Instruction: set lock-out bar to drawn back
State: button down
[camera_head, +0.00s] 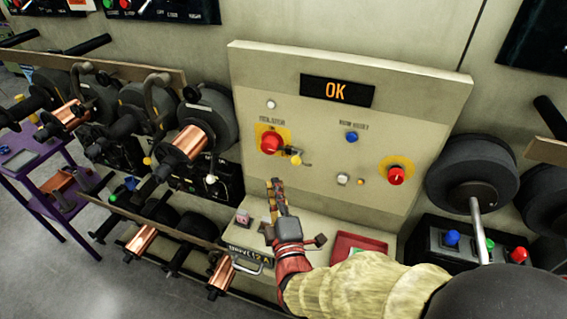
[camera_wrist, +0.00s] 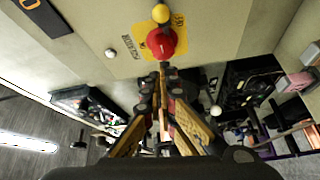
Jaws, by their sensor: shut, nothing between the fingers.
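The upright panel (camera_head: 320,75) carries a red isolator knob (camera_head: 270,143) on a yellow plate. Right beside the knob is a small dark bar with a yellow ball end (camera_head: 295,160), which looks like the lock-out bar; its exact position is hard to tell. In the wrist view the red knob (camera_wrist: 161,42) and the yellow ball (camera_wrist: 160,13) show straight beyond my fingers. My gripper (camera_head: 276,183) is shut and empty, just below the knob and ball, pointing at the panel. Its closed fingertips (camera_wrist: 163,68) appear close under the red knob; whether they touch is unclear.
A lit OK display (camera_head: 337,91), a blue button (camera_head: 352,137) and another red knob (camera_head: 396,176) are on the panel. A red tray (camera_head: 350,245) lies on the shelf below. Copper spools (camera_head: 188,143) stand left, a dark reel (camera_head: 470,172) right.

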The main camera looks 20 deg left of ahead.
jog(key=shift+w, duration=0.1)
send_near(277, 149)
jog(key=w+a, duration=0.2)
jog(key=a, duration=0.1)
jog(key=w+a, duration=0.1)
jog(key=shift+w+a+r, duration=0.1)
jog(key=shift+a+r, duration=0.2)
jog(key=shift+a, duration=0.05)
jog(key=d, duration=0.1)
jog(key=w+d, duration=0.1)
jog(key=shift+d+f+b, duration=0.15)
jog(key=shift+d+b, duration=0.2)
jog(key=shift+d+f, duration=0.15)
jog(key=shift+d, duration=0.3)
jog(key=d+b, duration=0.1)
jog(key=d, duration=0.2)
jog(key=d+b, duration=0.1)
jog(key=d, duration=0.1)
jog(key=shift+s+d+b, duration=0.25)
jog(key=shift+d+b, duration=0.05)
